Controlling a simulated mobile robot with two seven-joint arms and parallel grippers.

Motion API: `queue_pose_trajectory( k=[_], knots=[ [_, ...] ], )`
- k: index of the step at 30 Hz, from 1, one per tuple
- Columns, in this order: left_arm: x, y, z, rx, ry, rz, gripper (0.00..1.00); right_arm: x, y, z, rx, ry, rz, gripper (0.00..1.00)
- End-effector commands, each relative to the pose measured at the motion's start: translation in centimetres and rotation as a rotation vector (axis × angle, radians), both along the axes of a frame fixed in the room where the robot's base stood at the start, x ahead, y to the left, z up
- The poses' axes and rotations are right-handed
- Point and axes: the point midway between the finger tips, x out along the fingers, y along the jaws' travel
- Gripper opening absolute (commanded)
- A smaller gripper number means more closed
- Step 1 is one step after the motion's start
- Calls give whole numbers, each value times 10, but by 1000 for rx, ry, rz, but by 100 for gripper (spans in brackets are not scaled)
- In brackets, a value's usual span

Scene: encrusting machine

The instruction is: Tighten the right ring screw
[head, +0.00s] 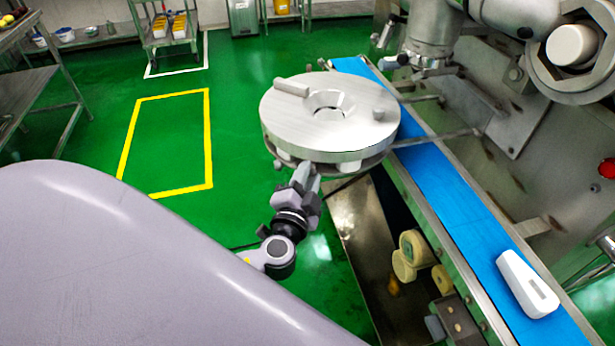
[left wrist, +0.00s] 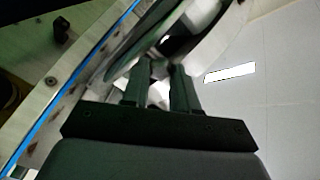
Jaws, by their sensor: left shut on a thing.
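A round metal disc (head: 290,112) with a funnel-like hole and a short bar on top stands beside the blue conveyor in the head view. Light knob-like parts (head: 348,167) show under its rim. My left gripper (head: 311,180) reaches up from below to the near underside of the disc. In the left wrist view its two fingers (left wrist: 163,78) are close together, shut on a small pale part (left wrist: 159,95) under the disc. The grasped part is mostly hidden, and I cannot tell how far it is turned. My right gripper is not in view.
The blue conveyor belt (head: 455,207) runs along the machine to the right, with a white object (head: 526,284) on it. Cream knobs (head: 410,250) project from the machine's side. Metal rods (head: 440,138) stand close to the disc. Green floor (head: 236,130) is open at left.

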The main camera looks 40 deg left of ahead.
Motion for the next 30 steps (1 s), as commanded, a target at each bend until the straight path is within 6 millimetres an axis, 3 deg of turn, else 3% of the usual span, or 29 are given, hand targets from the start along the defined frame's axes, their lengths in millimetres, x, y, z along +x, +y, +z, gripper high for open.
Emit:
queue_pose_trajectory(
  k=[8, 30],
  knots=[
    [0, 0, 0, 149, 53, 1, 0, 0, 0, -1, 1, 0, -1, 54],
    [0, 0, 0, 805, 288, -1, 0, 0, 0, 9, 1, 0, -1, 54]
  ],
)
